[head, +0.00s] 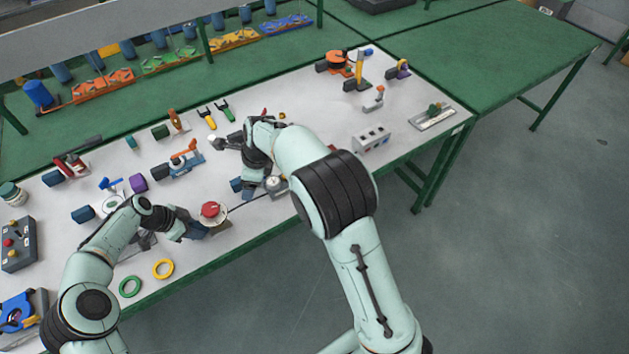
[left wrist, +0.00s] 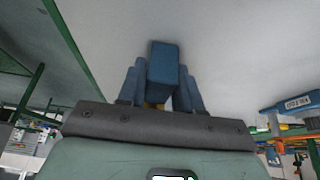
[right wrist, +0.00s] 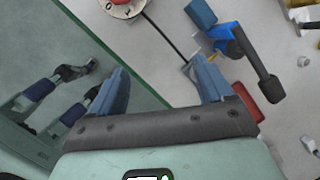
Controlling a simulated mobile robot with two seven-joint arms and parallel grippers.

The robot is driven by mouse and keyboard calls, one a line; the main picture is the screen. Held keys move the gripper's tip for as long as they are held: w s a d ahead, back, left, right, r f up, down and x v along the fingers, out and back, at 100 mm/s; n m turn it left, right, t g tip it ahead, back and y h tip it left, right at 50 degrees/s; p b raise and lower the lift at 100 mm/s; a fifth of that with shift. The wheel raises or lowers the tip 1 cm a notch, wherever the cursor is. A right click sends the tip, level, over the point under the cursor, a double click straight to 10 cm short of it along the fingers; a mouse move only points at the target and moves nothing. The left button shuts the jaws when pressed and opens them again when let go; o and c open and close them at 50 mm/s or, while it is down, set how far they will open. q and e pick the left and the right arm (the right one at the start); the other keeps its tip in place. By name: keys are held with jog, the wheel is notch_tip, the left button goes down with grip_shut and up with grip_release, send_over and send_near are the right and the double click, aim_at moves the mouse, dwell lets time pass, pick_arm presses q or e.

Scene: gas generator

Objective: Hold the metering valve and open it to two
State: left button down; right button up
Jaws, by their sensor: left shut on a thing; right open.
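The metering valve, a red knob (head: 210,209) on a round white dial, is near the front edge of the table. Its dial also shows at the top of the right wrist view (right wrist: 122,9), cut by the frame, with dark marks. My left gripper (head: 190,228) is at the valve's left side. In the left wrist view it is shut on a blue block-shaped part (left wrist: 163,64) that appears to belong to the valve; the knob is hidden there. My right gripper (right wrist: 158,88) is open, with nothing between its fingers, right of the valve and partly hidden by its arm in the head view.
A thin dark line runs right from the dial to a small gauge (head: 275,183). A blue valve with a dark handle (right wrist: 240,52) is close to my right gripper. Green (head: 130,287) and yellow (head: 163,268) rings lie at the front edge. A switch box (head: 371,138) stands right.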

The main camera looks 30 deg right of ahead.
jog(key=s+d+f+n+h, duration=0.1)
jog(key=s+d+f+n, duration=0.2)
jog(key=d, duration=0.5)
jog(key=s+d+f+n+h, duration=0.1)
jog(key=s+d+f+n, duration=0.1)
jog(key=d, duration=0.7)
jog(key=shift+s+f+n+g, duration=0.3)
jog(key=shift+s+f+n, duration=0.15)
jog(key=shift+f, duration=0.45)
